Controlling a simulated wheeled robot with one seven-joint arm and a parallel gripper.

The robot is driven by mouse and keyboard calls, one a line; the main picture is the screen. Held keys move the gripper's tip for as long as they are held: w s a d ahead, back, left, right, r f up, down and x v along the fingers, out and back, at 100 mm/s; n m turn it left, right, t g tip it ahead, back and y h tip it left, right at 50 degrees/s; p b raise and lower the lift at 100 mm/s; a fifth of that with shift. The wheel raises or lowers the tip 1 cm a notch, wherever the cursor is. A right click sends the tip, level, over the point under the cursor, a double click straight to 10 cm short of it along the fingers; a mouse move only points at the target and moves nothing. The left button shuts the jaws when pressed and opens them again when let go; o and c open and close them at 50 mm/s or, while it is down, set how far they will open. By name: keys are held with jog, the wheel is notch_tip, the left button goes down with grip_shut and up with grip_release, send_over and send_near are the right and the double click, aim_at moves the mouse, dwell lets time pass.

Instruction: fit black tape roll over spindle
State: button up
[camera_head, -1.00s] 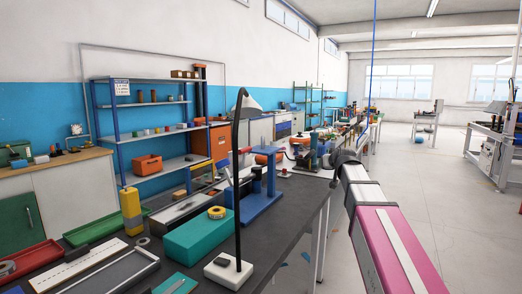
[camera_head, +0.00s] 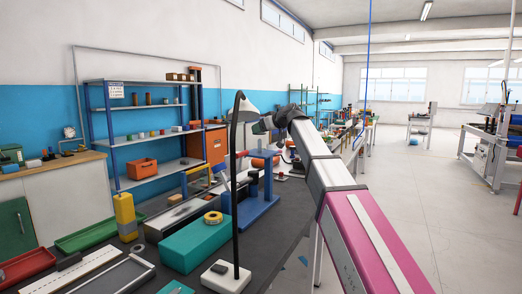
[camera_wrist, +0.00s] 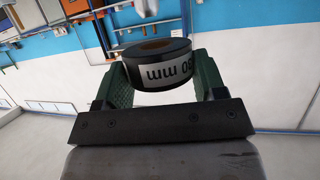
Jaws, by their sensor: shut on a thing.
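A black tape roll (camera_wrist: 153,66) with a white printed label shows in the wrist view. My gripper (camera_wrist: 152,85) is shut on it, with a dark green finger on either side. In the head view my gripper (camera_head: 263,126) is in the air behind the lamp, above the far part of the dark bench. The lamp partly covers it there, and I cannot make out the roll. A blue stand (camera_head: 262,205) with a dark upright part stands on the bench below. I cannot tell for sure which part is the spindle.
A desk lamp (camera_head: 236,190) stands close in front of my gripper. Open floor (camera_head: 430,220) lies at right.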

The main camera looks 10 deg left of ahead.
aim_at(262, 152)
notch_tip(262, 152, down, 8)
jog(key=shift+f, duration=0.1)
dwell(0.4)
jog(key=o, duration=1)
jog(key=shift+c, duration=0.2)
jog(key=v, duration=1.2)
